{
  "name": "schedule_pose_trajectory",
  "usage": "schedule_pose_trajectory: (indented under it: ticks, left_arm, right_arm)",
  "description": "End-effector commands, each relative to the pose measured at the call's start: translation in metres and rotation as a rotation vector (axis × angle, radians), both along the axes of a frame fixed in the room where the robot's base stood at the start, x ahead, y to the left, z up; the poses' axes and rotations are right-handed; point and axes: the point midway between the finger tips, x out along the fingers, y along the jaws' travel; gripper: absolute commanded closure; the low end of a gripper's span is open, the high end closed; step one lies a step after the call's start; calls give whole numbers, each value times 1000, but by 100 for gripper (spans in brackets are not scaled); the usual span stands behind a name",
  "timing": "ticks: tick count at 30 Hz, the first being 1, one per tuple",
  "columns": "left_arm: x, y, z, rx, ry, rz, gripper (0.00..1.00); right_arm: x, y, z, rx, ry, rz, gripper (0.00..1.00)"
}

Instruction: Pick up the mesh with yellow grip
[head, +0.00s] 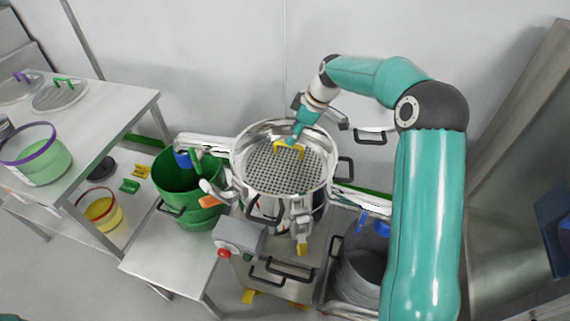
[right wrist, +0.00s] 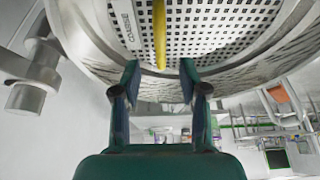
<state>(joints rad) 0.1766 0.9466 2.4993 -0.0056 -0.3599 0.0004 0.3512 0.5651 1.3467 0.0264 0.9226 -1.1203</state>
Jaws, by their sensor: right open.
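The mesh with yellow grip (head: 264,177) is a round perforated plate lying inside the steel bowl of the machine in the middle of the head view. Its yellow grip (head: 288,147) stands up from the plate's far side. In the right wrist view the plate (right wrist: 215,22) and its yellow grip (right wrist: 160,30) show ahead, with a label reading "COARSE". My right gripper (head: 297,133) is at the bowl's far side, just by the yellow grip. Its fingers (right wrist: 160,82) are apart, with the grip in line with the gap between them. My left gripper is not in view.
The steel bowl's rim (head: 240,152) surrounds the mesh. Black handles (head: 345,170) stick out from the machine. Green buckets (head: 180,185) stand to the left. Meshes with green (head: 62,82) and purple grips (head: 22,76) lie on the left table.

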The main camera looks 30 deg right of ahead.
Motion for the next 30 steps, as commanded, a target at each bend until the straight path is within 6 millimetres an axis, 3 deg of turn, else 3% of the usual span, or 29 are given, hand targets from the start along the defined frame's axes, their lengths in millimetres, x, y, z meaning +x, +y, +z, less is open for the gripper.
schedule_pose_trajectory:
  ticks: [5, 15, 23, 30]
  left_arm:
    - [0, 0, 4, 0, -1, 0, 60]
    - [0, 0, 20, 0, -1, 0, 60]
    - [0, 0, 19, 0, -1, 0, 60]
    - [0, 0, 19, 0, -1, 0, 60]
  right_arm:
    - [2, 2, -9, 1, 2, 1, 57]
    - [11, 11, -50, 1, 1, 2, 57]
    - [12, 12, -54, 0, -1, 2, 57]
    - [12, 13, -54, 0, -1, 3, 93]
